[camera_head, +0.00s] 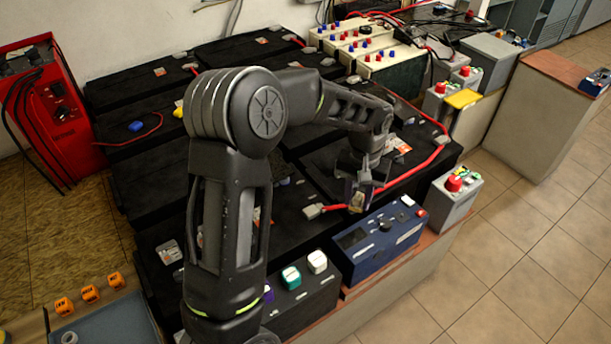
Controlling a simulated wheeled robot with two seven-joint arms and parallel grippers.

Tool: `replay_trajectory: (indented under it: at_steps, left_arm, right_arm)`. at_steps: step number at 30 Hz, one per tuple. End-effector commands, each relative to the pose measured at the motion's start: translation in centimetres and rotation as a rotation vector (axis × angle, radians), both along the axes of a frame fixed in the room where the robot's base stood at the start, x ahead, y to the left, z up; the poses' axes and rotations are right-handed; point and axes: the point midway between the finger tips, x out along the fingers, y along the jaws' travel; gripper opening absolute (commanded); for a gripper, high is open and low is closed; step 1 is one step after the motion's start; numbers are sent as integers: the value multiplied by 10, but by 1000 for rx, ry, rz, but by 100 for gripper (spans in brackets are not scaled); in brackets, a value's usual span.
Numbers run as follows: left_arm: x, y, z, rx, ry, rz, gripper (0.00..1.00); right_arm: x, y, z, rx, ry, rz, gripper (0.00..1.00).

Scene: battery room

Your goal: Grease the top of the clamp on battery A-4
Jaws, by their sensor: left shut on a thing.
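My left gripper (364,188) points down over the black batteries, right of the picture's middle. It is shut on a small dark tool with a tan lower end (356,203), perhaps a brush; the jaws hide part of it. A grey clamp (313,211) on a red cable sits on a black battery just left of the tool, apart from it in the picture. Another grey clamp (441,139) is at the cable's far right end. Battery labels are too small to read, so I cannot tell which battery is A-4. My right gripper is not in view.
A blue tester box (378,243) stands close below the gripper. White, green and purple-capped items stand on a black box (305,295). A red charger (45,110) is at left. Grey boxes with red knobs (455,195) stand at right. Tiled floor lies clear at right.

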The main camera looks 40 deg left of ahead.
Motion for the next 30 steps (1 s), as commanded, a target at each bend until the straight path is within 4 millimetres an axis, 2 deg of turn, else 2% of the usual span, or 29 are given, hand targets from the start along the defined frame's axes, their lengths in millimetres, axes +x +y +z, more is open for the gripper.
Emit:
replay_trajectory:
  at_steps: [1,6,10,13,23,30]
  left_arm:
    - [-9,25,13,0,5,85,0]
    - [-37,88,14,4,5,335,0]
    - [-52,113,12,7,3,443,0]
    - [-56,119,9,8,2,469,0]
    - [-55,119,6,8,2,468,0]
    - [-56,117,-11,8,2,468,0]
  right_arm:
    - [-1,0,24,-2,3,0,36]
    - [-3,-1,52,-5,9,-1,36]
    - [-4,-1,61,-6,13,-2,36]
    - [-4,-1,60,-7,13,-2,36]
    - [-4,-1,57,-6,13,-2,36]
    - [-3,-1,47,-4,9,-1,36]
